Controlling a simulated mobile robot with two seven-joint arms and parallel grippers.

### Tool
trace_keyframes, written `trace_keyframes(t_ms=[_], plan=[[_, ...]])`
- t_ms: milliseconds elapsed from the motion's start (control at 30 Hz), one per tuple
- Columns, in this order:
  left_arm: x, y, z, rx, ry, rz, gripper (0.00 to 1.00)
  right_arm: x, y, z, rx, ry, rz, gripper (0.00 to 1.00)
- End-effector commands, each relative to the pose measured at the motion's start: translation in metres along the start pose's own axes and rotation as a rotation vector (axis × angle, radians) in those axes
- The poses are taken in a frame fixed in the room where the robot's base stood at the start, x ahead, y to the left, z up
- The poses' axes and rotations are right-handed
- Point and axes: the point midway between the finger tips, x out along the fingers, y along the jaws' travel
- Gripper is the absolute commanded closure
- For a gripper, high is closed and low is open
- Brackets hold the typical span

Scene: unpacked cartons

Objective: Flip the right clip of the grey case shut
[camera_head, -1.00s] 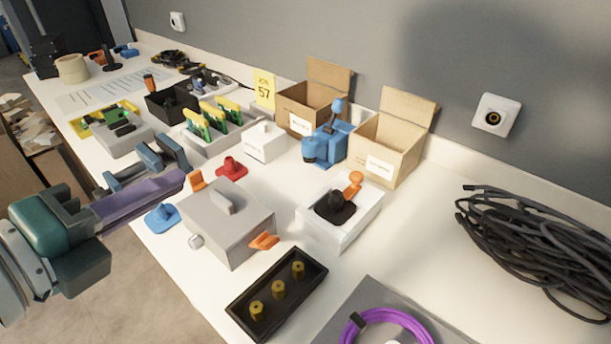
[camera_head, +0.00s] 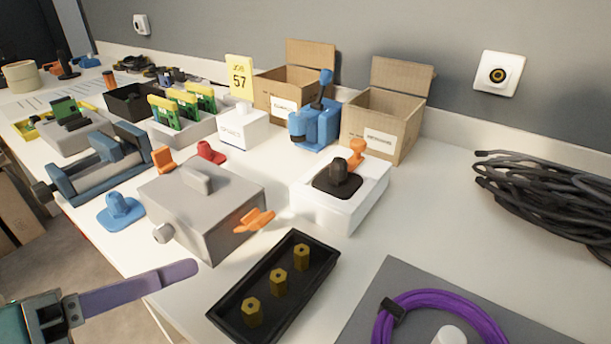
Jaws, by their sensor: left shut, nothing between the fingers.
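The grey case (camera_head: 222,200) sits on the white worktop, lid down, with a grey handle on top and a round grey knob on its front. Its right clip (camera_head: 254,221) is orange and sticks outward from the right side, away from the case wall. Another orange clip (camera_head: 163,160) stands up at the case's far left side. My left gripper (camera_head: 190,268), with long purple fingers, is shut and empty, low in front of the case and apart from it. My right gripper is not in view.
A black tray (camera_head: 225,303) with brass posts lies close to the right of the case. A white box (camera_head: 325,212) with a black knob stands behind it. A blue knobbed piece (camera_head: 121,212) and a blue-grey clamp (camera_head: 98,170) are on the left.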

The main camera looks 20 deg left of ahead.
Motion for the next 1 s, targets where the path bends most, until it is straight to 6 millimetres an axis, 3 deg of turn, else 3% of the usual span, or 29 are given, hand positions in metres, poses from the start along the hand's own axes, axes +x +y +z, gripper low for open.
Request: trace_keyframes(t_ms=[167,600,800,1000], plan=[[0.014,0.0,0.001,-0.001,-0.004,-0.001,1.0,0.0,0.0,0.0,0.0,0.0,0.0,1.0],[0.086,0.001,0.0,-0.003,-0.003,0.0,1.0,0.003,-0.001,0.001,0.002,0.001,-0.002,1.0],[0.099,0.0,0.0,-0.002,-0.001,0.0,1.0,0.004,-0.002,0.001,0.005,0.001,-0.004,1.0],[0.1,0.0,0.0,-0.002,-0.001,0.001,1.0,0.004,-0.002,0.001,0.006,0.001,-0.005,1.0]])
